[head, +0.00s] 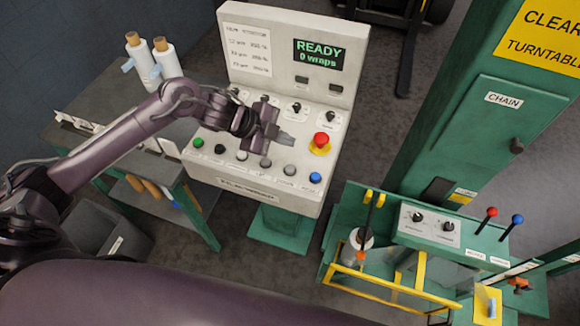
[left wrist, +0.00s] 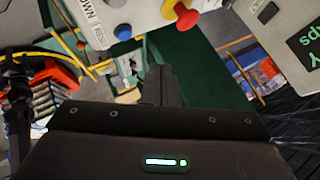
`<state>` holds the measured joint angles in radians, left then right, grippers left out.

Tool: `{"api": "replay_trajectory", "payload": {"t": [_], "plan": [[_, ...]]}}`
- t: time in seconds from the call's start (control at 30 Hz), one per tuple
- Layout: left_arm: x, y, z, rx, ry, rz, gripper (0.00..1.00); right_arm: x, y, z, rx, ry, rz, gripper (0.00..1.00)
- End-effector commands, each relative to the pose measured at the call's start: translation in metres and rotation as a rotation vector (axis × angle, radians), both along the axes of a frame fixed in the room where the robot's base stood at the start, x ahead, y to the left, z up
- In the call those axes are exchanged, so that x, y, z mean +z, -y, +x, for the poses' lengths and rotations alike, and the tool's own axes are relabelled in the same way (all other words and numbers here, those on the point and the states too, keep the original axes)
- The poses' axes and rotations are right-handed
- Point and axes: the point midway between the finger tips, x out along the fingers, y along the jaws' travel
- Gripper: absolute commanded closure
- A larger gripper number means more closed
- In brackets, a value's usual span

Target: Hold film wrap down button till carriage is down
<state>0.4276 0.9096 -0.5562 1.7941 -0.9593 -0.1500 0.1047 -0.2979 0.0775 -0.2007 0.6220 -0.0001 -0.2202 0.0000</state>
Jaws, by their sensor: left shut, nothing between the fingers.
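A pale control panel (head: 255,188) carries a row of buttons: green, black, several greyish ones and blue. The grey button (head: 290,169) beside the blue one seems to be the film wrap down button; a label reading "DOWN" (left wrist: 88,14) shows near it in the left wrist view. My left gripper (head: 286,139) is shut and empty, above the panel between the upper knobs and the button row; its fingers also show in the left wrist view (left wrist: 160,85). Contact with any button cannot be seen. A film roll (head: 355,246) stands near a yellow frame, possibly the carriage. My right gripper is out of view.
A red emergency stop (head: 320,140) on a yellow base sits just right of the left gripper. The display (head: 319,53) reads "READY 0 wraps". A blue button (head: 315,177) ends the row. A green machine column (head: 430,130) stands to the right.

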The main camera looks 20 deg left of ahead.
Motion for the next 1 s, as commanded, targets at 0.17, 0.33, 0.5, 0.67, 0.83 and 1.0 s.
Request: {"api": "replay_trajectory", "payload": {"t": [0.17,0.33,0.5,0.67,0.83,1.0], "plan": [[-0.001,0.0,0.0,0.001,0.002,-0.001,1.0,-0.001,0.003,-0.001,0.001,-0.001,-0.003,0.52],[-0.008,0.001,0.0,0.001,0.002,-0.001,1.0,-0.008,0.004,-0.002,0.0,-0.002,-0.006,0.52],[-0.026,0.001,0.0,0.001,0.002,-0.001,1.0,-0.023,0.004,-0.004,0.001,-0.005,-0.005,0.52],[-0.049,0.001,0.0,0.001,0.002,-0.001,1.0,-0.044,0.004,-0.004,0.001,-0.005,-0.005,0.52],[-0.072,0.001,0.0,0.001,0.002,-0.001,1.0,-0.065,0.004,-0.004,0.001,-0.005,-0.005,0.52],[-0.086,0.001,0.0,0.002,0.002,-0.001,1.0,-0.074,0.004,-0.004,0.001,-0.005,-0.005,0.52]]}}
